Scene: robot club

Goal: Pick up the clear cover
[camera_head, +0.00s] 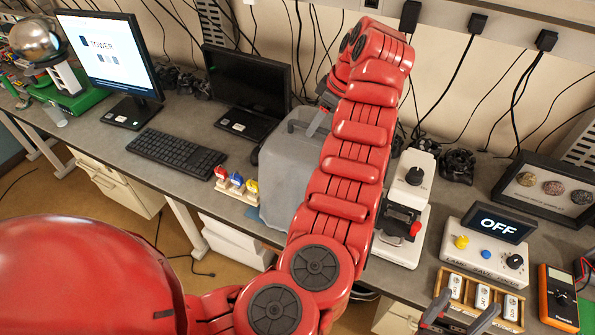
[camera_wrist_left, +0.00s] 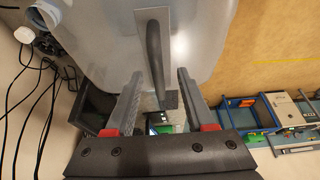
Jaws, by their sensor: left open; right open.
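The clear cover (camera_head: 287,165) is a translucent, greyish box standing on the bench in the head view, partly hidden behind my left arm. In the left wrist view the cover (camera_wrist_left: 95,40) fills the upper part, with a dark bar handle (camera_wrist_left: 154,52) on a grey plate. My left gripper (camera_wrist_left: 160,72) is open, with the handle between its fingers in the picture; I cannot tell whether they touch it. In the head view my left gripper (camera_head: 319,120) is at the cover's top, mostly hidden by the arm. My right gripper (camera_head: 459,312) is open and empty at the bottom right.
A keyboard (camera_head: 177,153) and small coloured pieces on a stand (camera_head: 236,186) lie left of the cover. A white microscope-like device (camera_head: 404,215) stands close on the right, then a control box (camera_head: 487,245), a wooden tray (camera_head: 452,269) and a multimeter (camera_head: 557,300).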

